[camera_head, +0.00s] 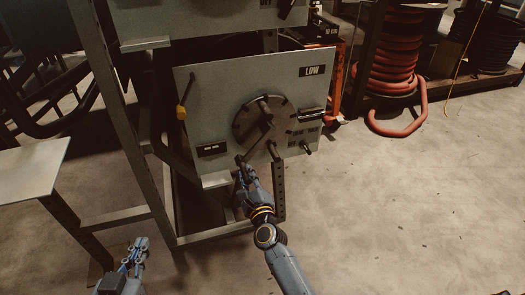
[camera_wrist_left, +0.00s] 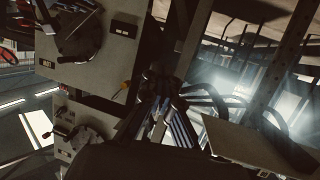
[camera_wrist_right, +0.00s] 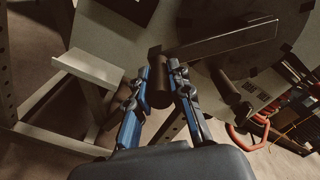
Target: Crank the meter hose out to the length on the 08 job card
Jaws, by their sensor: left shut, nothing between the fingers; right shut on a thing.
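A grey panel marked LOW (camera_head: 210,88) carries a dark round disc (camera_head: 285,125) with a crank arm (camera_head: 256,143) running down and left from its middle. My right gripper (camera_head: 241,166) is at the low end of that arm. In the right wrist view its fingers are shut on the dark cylindrical crank handle (camera_wrist_right: 159,88), and the flat crank arm (camera_wrist_right: 222,41) reaches off to the right. My left gripper (camera_head: 136,252) is shut and empty at the lower left, away from the panel. I cannot make out an 08 job card.
A thick red hose (camera_head: 395,75) is coiled at the back right, with a loop on the floor. A yellow-handled lever (camera_head: 181,111) sits on the panel's left. A pale shelf (camera_head: 28,168) stands at far left. The floor at right is clear.

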